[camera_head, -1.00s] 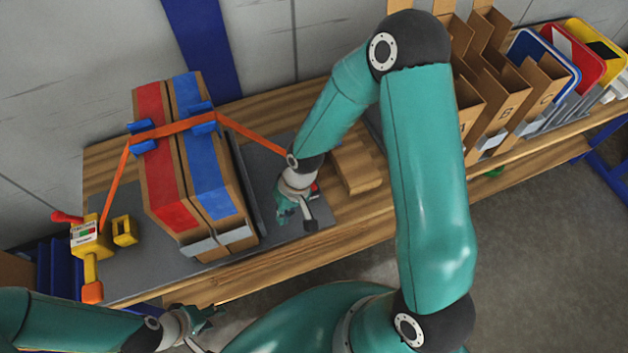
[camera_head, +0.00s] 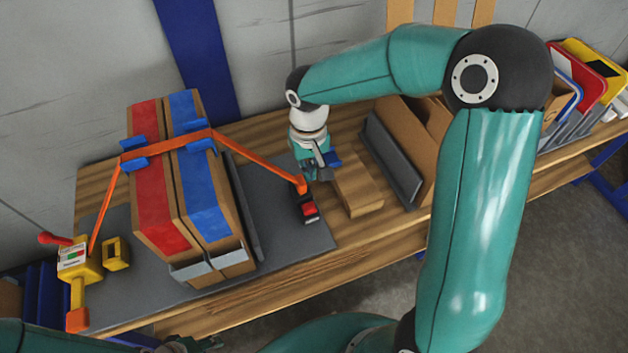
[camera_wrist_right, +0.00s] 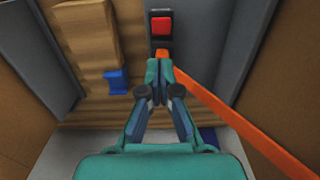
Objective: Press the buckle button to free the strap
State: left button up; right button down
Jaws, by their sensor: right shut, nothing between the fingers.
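The black buckle (camera_head: 307,207) with its red button (camera_head: 310,210) sits on the grey mat, right of the cartons. In the right wrist view, the red button (camera_wrist_right: 161,26) faces up, clear of my fingers. The orange strap (camera_head: 255,160) runs taut over the cartons, and its right end meets the buckle. Whether it is latched inside is hidden. My right gripper (camera_head: 320,175) is shut and empty, just behind the buckle; its fingertips (camera_wrist_right: 158,64) are near the strap's end. My left gripper (camera_head: 192,346) is partly cut off at the bottom edge; its jaws are unclear.
Two cartons with a red band (camera_head: 165,180) and a blue band (camera_head: 200,165) stand under the strap. A yellow tensioner (camera_head: 76,265) is at the left. A wooden block (camera_head: 357,185) lies right of the buckle. The grey mat (camera_head: 280,245) is bare in front.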

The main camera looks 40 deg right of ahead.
aim_at(311, 209)
notch_tip(311, 209, down, 13)
jog(key=shift+f+b, duration=0.1)
jog(key=shift+b, duration=0.2)
jog(key=shift+f, duration=0.1)
notch_tip(311, 209, down, 2)
jog(key=b, duration=0.3)
jog(key=shift+s+a, duration=0.1)
jog(key=shift+s, duration=0.15)
jog(key=shift+f, duration=0.15)
jog(key=r+p, duration=0.1)
jog(key=r, duration=0.2)
jog(key=r+p, duration=0.1)
jog(key=r, duration=0.1)
jog(key=shift+w+p, duration=0.25)
jog(key=shift+p, duration=0.05)
notch_tip(311, 209, up, 10)
